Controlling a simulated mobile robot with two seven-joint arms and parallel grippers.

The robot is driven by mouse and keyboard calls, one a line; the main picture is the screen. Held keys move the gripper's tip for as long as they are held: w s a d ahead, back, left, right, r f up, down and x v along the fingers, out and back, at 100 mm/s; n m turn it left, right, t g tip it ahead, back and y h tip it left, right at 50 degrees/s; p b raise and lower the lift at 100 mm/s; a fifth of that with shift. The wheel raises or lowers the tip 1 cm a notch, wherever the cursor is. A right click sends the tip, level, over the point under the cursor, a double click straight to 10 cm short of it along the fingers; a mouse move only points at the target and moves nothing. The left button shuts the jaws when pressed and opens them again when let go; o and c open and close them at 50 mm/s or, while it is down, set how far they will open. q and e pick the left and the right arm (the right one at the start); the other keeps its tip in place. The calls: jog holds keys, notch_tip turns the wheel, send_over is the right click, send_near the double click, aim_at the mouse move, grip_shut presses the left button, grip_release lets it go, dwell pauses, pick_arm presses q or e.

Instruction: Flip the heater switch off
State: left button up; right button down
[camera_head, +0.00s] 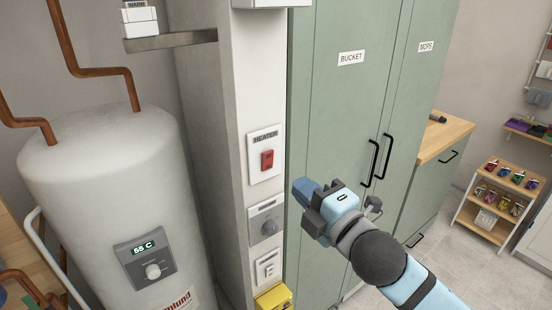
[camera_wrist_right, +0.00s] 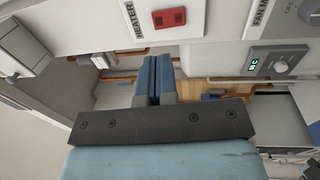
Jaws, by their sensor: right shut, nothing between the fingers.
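The heater switch (camera_head: 267,160) is a red rocker on a white plate labelled HEATER, on the narrow side of a pale column. It also shows at the top of the right wrist view (camera_wrist_right: 169,17), with its label beside it. My right gripper (camera_head: 305,190) is to the right of the switch and a little lower in the head view, apart from it. Its blue fingers (camera_wrist_right: 152,78) are together with nothing between them, below the switch plate in the wrist view. My left gripper is not in view.
Below the switch are a grey knob panel (camera_head: 268,228), a small white switch plate (camera_head: 267,269) and a yellow box (camera_head: 273,298). A white tank (camera_head: 100,180) reading 55 C stands left. Green cabinet doors (camera_head: 335,120) with black handles stand behind my right arm.

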aim_at(268, 157)
jog(key=p+x, duration=0.1)
jog(key=x, duration=0.6)
jog(key=shift+w+a+r+p, duration=0.15)
jog(key=shift+w+a+p, duration=0.1)
jog(key=shift+p, duration=0.15)
jog(key=shift+w+a, duration=0.25)
jog(key=shift+w, duration=0.2)
